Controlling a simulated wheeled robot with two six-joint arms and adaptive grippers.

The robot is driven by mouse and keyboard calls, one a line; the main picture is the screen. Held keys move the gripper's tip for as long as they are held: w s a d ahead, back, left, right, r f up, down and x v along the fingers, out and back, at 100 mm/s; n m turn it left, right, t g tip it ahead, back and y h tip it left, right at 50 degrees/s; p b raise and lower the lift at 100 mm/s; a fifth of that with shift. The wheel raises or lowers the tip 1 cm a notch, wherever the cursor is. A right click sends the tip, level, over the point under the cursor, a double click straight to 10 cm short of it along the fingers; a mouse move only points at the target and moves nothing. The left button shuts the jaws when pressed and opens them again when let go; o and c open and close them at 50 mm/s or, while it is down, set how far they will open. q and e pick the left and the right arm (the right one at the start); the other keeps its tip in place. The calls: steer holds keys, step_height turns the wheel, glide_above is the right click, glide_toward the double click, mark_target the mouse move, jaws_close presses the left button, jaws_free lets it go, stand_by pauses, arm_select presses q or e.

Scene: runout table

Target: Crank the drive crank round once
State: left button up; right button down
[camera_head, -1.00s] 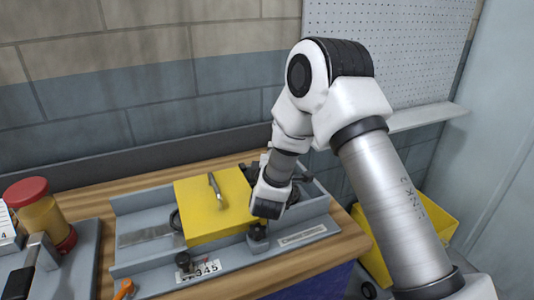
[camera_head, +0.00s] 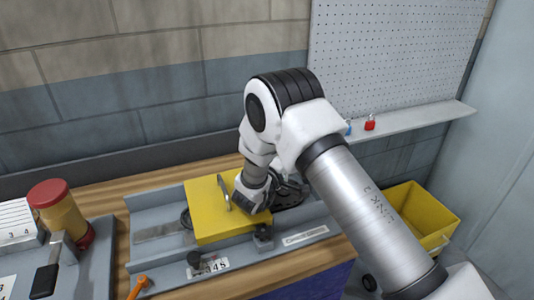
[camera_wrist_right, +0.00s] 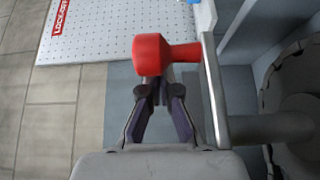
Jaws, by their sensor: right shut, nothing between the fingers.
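A red knob (camera_wrist_right: 165,53) on a flat grey bar (camera_wrist_right: 214,95), which looks like the drive crank, shows in the right wrist view. My right gripper (camera_wrist_right: 160,92) is shut and empty, its fingertips just below the knob in that view; I cannot tell whether they touch it. In the head view my right gripper (camera_head: 250,196) is by the right part of a yellow cover (camera_head: 215,222) on a grey bed (camera_head: 300,226). The crank is not clear in the head view. My left gripper is not in view.
A black round part (camera_head: 290,192) sits right of the cover. A red-lidded jar (camera_head: 60,212) and an orange handle (camera_head: 139,286) are at left. A yellow bin (camera_head: 430,215) stands right. A shelf (camera_head: 420,117) holds a small red item (camera_head: 370,122).

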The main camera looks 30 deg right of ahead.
steer(key=shift+s+d+r+p, duration=0.1)
steer(key=shift+s+d+p, duration=0.1)
steer(key=shift+s+p, duration=0.4)
steer(key=shift+s, duration=0.3)
steer(key=shift+s, duration=0.25)
steer(key=v, duration=1.2)
